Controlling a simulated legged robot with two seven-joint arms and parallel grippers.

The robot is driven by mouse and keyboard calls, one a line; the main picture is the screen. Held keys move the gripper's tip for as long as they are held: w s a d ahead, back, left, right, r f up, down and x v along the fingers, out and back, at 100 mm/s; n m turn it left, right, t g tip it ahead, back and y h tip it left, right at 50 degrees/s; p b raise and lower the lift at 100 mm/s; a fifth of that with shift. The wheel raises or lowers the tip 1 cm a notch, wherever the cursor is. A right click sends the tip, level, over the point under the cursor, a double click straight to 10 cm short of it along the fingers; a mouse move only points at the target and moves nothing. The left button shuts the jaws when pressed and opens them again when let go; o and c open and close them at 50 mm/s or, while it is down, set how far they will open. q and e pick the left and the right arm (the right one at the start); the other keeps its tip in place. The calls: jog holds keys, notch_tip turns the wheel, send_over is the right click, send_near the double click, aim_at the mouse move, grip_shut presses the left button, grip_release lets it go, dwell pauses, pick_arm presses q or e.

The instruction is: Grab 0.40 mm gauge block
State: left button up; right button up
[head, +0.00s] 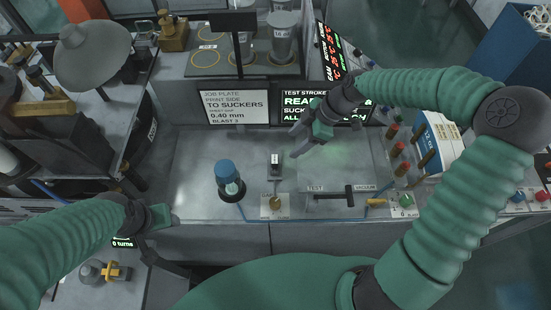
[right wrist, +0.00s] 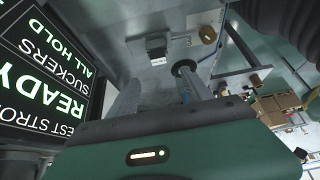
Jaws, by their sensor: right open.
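A small dark block with a pale face (head: 275,163) stands on the grey bench, left of my right gripper; its marking is too small to read. It also shows in the right wrist view as a small block (right wrist: 156,46). My right gripper (head: 298,144) is open and empty, above the bench and to the right of the block, apart from it. In the right wrist view its fingers (right wrist: 160,98) point toward the bench. My left gripper (head: 166,216) is at the bench's front left edge, far from the block; its jaws are unclear.
A blue-capped cylinder (head: 229,180) stands left of the block. The job plate sign (head: 236,107) and a READY screen (head: 300,100) stand behind.

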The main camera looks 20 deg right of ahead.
aim_at(276, 159)
jog(key=x, duration=0.3)
jog(key=w+x, duration=0.1)
jog(key=x, duration=0.3)
jog(key=shift+w+a+p, duration=0.1)
jog(key=shift+w+p, duration=0.05)
jog(key=shift+p, duration=0.2)
jog(key=f, duration=0.1)
jog(key=a+f+p, duration=0.1)
jog(key=f, duration=0.1)
jog(key=shift+s+a+f+p, duration=0.25)
jog(key=shift+s+p, duration=0.05)
jog(key=shift+p, duration=0.05)
jog(key=shift+f, duration=0.35)
jog(key=shift+w+f, duration=0.1)
jog(key=shift+f, duration=0.05)
jog(key=shift+w, duration=0.1)
jog(key=c, duration=0.4)
pick_arm(q)
jog(key=shift+w+a+r, duration=0.1)
jog(key=shift+w+r, duration=0.1)
jog(key=shift+r, duration=0.35)
jog(key=shift+w+a+r, duration=0.1)
jog(key=shift+w+r, duration=0.05)
jog(key=shift+r, duration=0.4)
pick_arm(e)
grip_shut()
